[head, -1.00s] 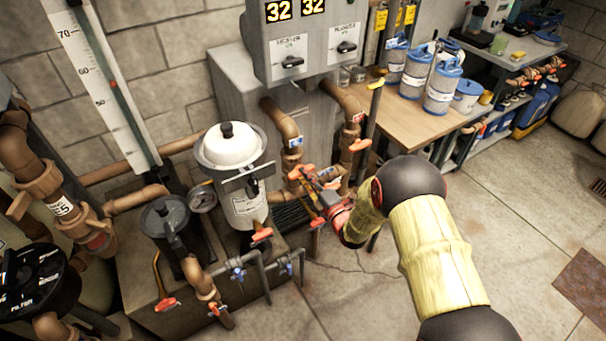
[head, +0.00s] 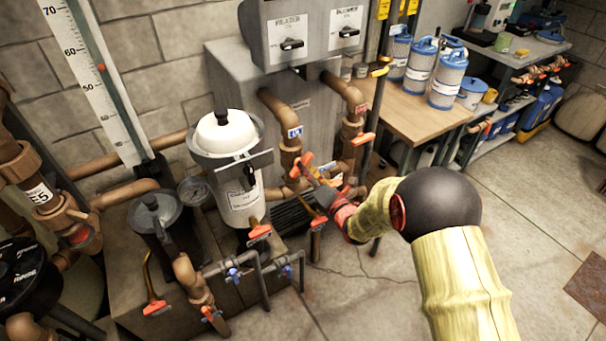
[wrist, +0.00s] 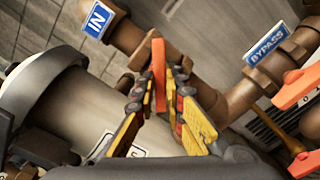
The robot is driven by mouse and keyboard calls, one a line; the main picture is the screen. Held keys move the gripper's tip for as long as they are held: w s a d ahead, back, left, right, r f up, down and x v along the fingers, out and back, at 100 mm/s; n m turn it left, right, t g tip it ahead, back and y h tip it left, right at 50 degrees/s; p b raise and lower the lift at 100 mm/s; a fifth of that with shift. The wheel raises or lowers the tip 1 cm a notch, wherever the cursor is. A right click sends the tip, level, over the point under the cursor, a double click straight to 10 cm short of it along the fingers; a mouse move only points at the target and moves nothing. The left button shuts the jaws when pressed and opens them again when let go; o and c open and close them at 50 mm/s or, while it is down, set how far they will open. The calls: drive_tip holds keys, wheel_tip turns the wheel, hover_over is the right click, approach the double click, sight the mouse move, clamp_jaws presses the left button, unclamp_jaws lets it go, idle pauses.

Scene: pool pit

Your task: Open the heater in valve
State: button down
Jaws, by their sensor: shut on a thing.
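The heater in valve is on the brown pipe with a blue IN tag (wrist: 97,20), which also shows in the head view (head: 295,132). Its orange handle (wrist: 158,75) stands between my fingers in the wrist view, and its end shows beside my fingertips in the head view (head: 302,163). My gripper (wrist: 170,85) is shut on this handle, with yellow-and-grey fingers on both sides. In the head view my gripper (head: 311,174) reaches in from the right, and the valve body is partly hidden.
A blue BYPASS tag (wrist: 267,57) and other orange handles (wrist: 299,83) are close on the right in the wrist view. The white-lidded canister (head: 228,165) stands close on the left. A wooden table (head: 420,112) is behind my arm. Open floor lies to the right.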

drive_tip(key=n, duration=1)
drive_tip(key=shift+f, duration=0.15)
drive_tip(key=c, duration=1.8)
unclamp_jaws()
drive_tip(key=shift+o, duration=0.2)
drive_tip(key=v, duration=0.7)
